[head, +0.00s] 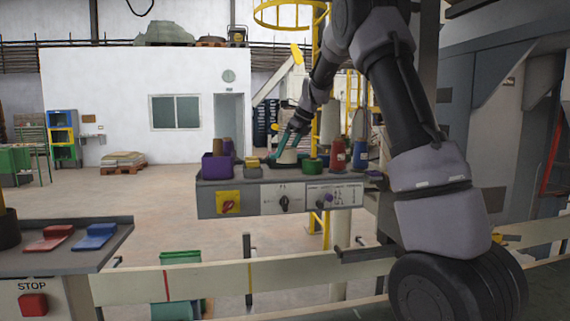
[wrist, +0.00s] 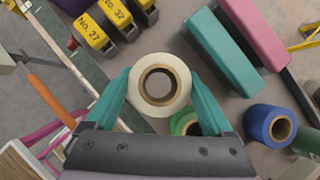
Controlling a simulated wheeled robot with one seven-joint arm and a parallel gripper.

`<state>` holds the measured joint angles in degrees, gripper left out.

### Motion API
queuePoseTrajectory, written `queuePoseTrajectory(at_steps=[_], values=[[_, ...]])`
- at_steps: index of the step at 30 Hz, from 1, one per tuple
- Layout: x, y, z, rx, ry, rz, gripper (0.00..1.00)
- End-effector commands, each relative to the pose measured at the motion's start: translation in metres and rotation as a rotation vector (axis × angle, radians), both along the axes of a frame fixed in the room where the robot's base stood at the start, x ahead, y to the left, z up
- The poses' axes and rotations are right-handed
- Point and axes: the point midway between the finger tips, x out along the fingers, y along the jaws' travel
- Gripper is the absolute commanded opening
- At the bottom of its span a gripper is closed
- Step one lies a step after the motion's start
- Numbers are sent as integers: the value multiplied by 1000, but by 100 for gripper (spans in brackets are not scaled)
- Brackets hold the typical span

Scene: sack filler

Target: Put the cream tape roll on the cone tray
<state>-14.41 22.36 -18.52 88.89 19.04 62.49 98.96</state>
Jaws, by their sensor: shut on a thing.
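The cream tape roll (wrist: 160,61) sits between the two teal fingers of my gripper (wrist: 158,96) in the wrist view, its round face and brown core towards the camera. The gripper is shut on its sides. In the head view the roll (head: 287,157) is small and pale between the fingers, over the top of the grey control box. I cannot tell whether it touches the surface below. A pale cone (head: 330,121) stands at the back right of that box top. I cannot clearly make out the cone tray in either view.
A green roll (wrist: 185,122) lies close beside the held roll, partly hidden by a finger. A blue roll (wrist: 270,126), teal block (wrist: 222,52), pink block (wrist: 250,28) and yellow numbered stamps (wrist: 91,32) are nearby. A purple bin (head: 217,168) and red spool (head: 338,155) stand on the box.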

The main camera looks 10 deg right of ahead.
Motion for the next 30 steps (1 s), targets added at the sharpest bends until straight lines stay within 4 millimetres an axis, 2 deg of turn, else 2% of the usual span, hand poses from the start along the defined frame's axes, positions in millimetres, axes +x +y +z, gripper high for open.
queuePoseTrajectory(at_steps=[5, 10, 20, 21, 30], values=[[0, 0, -15, -1, 1, 0, 29], [0, -1, -39, 0, 2, 0, 29], [0, 0, -43, -1, 0, 1, 29], [0, 0, -43, -1, 0, 1, 98], [0, -1, -40, 0, 0, 1, 100]])
